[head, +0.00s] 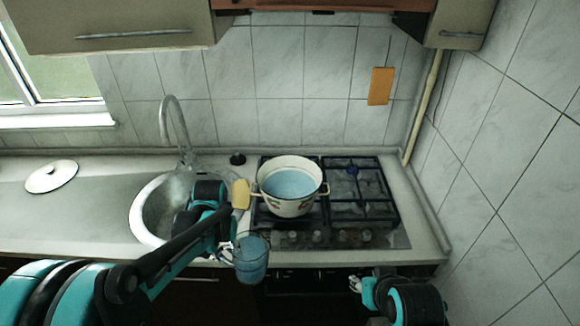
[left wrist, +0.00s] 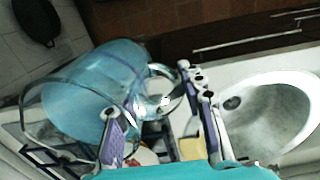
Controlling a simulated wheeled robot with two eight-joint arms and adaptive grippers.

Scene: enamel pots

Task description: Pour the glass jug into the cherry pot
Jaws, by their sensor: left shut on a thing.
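The glass jug (head: 251,262) is clear with bluish contents and hangs in front of the counter edge, roughly upright in the head view. My left gripper (head: 229,250) is shut on its handle; the left wrist view shows the handle between the fingers and the jug body (left wrist: 95,90) beyond. The cherry pot (head: 289,205) is white enamel with small painted decoration and two side handles. It stands on the left of the stove, open, with a blue inside. The jug is apart from it, lower and nearer to me. My right gripper (head: 357,284) is at lower right, its fingers too small to judge.
The black-grated stove (head: 365,205) has free room right of the pot. A yellow block (head: 240,194) is beside the pot's left handle. The sink (head: 141,219) with a tall faucet (head: 166,115) is left. A white lid (head: 51,177) lies on the far-left counter.

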